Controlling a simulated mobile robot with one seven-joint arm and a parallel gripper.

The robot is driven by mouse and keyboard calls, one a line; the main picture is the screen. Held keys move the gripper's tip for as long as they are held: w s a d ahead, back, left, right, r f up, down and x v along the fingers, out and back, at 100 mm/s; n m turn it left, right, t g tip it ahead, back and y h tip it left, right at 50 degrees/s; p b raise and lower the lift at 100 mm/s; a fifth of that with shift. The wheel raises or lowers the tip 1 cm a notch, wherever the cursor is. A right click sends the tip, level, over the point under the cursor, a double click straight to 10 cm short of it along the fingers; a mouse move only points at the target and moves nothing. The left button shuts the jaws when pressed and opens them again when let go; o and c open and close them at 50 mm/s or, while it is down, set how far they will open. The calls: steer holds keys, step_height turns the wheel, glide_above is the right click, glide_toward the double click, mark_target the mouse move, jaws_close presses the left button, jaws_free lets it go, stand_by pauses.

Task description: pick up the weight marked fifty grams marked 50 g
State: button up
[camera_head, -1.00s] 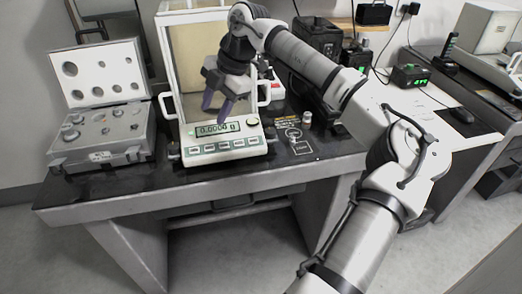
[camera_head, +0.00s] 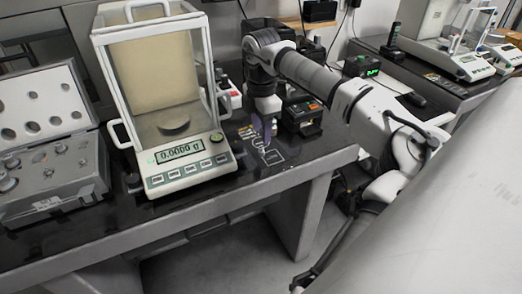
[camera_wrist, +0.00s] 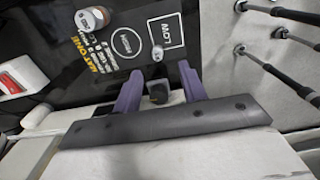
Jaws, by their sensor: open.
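My gripper (camera_wrist: 160,88) is open, its two purple fingers pointing down over the dark bench beside the balance. It also shows in the head view (camera_head: 264,130), above the printed mat. In the wrist view a metal weight with a pale marked top (camera_wrist: 90,18) stands at the upper left, apart from the fingers; its marking is too small to read surely. A small weight (camera_wrist: 158,55) stands just beyond the fingertips. A small dark grey object (camera_wrist: 158,92) shows between the fingers; I cannot tell what it is. Which weight reads 50 g is unclear.
A glass-sided balance (camera_head: 170,150) reading 0.0000 g stands left of my gripper. An open weight case (camera_head: 50,185) lies further left. The printed mat (camera_wrist: 105,55) is on the bench, near its front edge. Black boxes (camera_head: 302,120) stand just right of my gripper.

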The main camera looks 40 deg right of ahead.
mark_target(261, 147)
steer(key=shift+w+d+f+p, duration=0.1)
steer(key=shift+f+p, duration=0.25)
steer(key=shift+f, duration=1.1)
steer(key=shift+w+f+p, duration=0.1)
steer(key=shift+f+p, duration=0.2)
steer(key=shift+f, duration=1.1)
jaws_close()
